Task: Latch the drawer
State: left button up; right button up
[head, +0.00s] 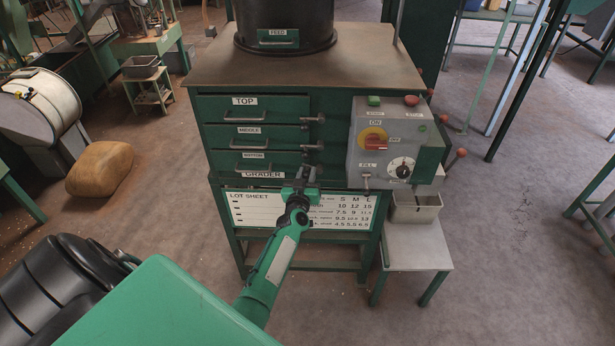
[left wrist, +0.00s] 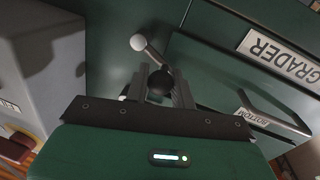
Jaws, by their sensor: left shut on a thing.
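The green grader cabinet carries three drawers marked TOP (head: 270,112), MIDDLE (head: 278,136) and BOTTOM (head: 268,164). The upper two have small latch levers (head: 312,119) at their right ends. My left gripper (head: 304,182) is at the right end of the bottom drawer, hiding part of its latch. In the left wrist view its fingers (left wrist: 160,84) are shut on a dark round knob (left wrist: 159,80). A short lever with a pale round end (left wrist: 138,43) shows just beyond; I cannot tell how it joins the knob. The bottom drawer looks near flush. My right gripper is not in view.
A grey control box (head: 360,150) with a red switch and dial stands just right of the latches. A small tray (head: 416,208) sits on a stool below it. The lot sheet board (head: 255,210) is under the drawers.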

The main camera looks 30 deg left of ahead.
pick_arm(q)
jog(key=n+b, duration=0.1)
jog(key=f+n+b, duration=0.1)
jog(key=n, duration=0.1)
jog(key=shift+s+a+f+y, duration=0.1)
jog(key=shift+a+f+y, duration=0.05)
jog(key=shift+f+y, duration=0.15)
jog(key=shift+f+n+b, duration=0.2)
jog(key=shift+n+b, duration=0.8)
jog(key=shift+n, duration=0.1)
jog(key=o, duration=0.9)
jog(key=shift+s, duration=0.1)
jog(key=shift+f+b+v, duration=0.15)
jog(key=shift+b+v, duration=0.25)
jog(key=shift+v, duration=3)
jog(key=shift+f+b+v, duration=0.2)
jog(key=shift+b+v, duration=0.2)
jog(key=shift+v, duration=3.05)
